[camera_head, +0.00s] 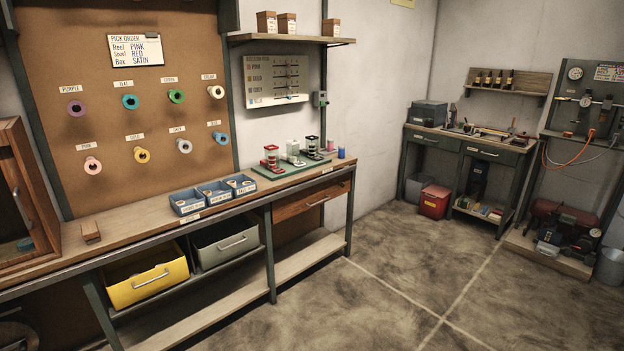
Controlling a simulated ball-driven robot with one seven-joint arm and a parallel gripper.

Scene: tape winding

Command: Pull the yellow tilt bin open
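The yellow tilt bin (147,281) hangs under the long workbench at the lower left. It has a silver bar handle (151,280) across its front. Its front face leans outward and some of its dark inside shows above the front edge; I cannot tell from this view how far it is tilted. A grey bin (229,245) of the same kind, with its own handle, sits right beside it. My gripper is not in this view.
A bench leg (270,255) stands right of the grey bin. A lower shelf (215,305) runs beneath the bins. The concrete floor (400,275) in front is clear.

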